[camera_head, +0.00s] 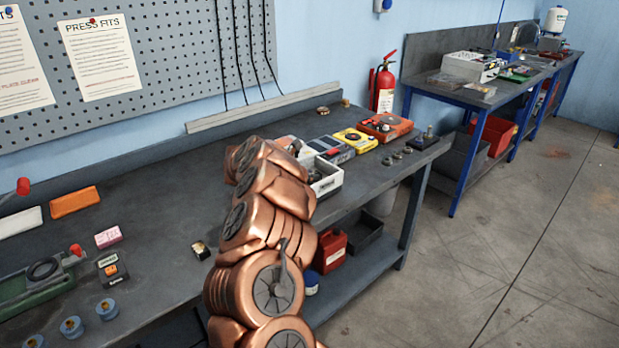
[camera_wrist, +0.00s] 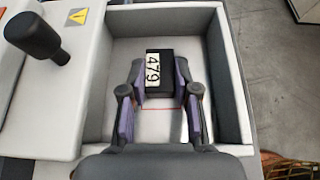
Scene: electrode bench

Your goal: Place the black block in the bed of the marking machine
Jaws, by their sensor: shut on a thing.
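In the wrist view, my gripper (camera_wrist: 159,72) is shut on the black block (camera_wrist: 166,75), with a finger on each side. The block carries a white label reading 479, turned sideways. Block and fingers are over the pale recessed bed (camera_wrist: 160,124) of the marking machine (camera_wrist: 80,90), between its walls and nearer the far wall. I cannot tell whether the block touches the bed floor. A thin red line crosses the floor on the near side of the block. In the head view, my arm hides the gripper and block; the machine's pale box (camera_head: 328,184) shows just right of the arm.
A black knobbed lever (camera_wrist: 38,36) stands left of the bed, beside a yellow warning label (camera_wrist: 78,15). On the bench, a yellow device (camera_head: 355,140) and an orange device (camera_head: 386,126) stand beyond the machine.

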